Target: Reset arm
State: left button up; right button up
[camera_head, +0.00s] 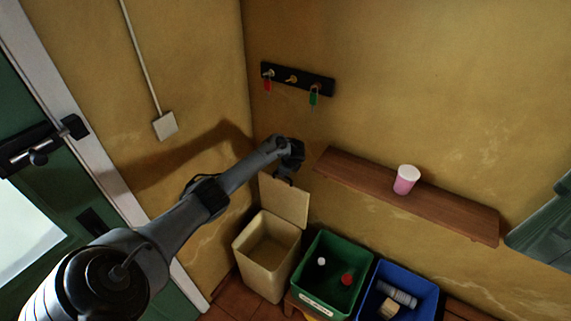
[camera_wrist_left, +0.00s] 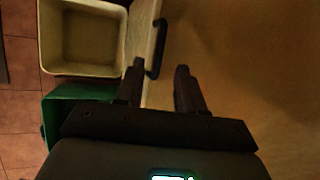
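My left arm reaches in from the lower left in the head view. My left gripper (camera_head: 287,170) is above the cream bin, close to its raised lid (camera_head: 285,202). In the left wrist view the gripper (camera_wrist_left: 160,68) has its two fingers apart, with nothing clearly held between them. The lid's edge and its black handle (camera_wrist_left: 157,48) show just beyond and between the fingertips. I cannot tell whether a finger touches the handle. My right gripper is not in view.
The open cream bin (camera_head: 240,250) looks empty. Beside it stand a green bin (camera_head: 312,242) and a blue bin (camera_head: 429,300) with items inside. A wooden shelf (camera_head: 450,217) holds a pink cup (camera_head: 405,180). A key rack (camera_head: 315,81) hangs above. A green door (camera_head: 75,185) is left.

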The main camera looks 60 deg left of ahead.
pick_arm(q)
jog(key=shift+v, duration=0.75)
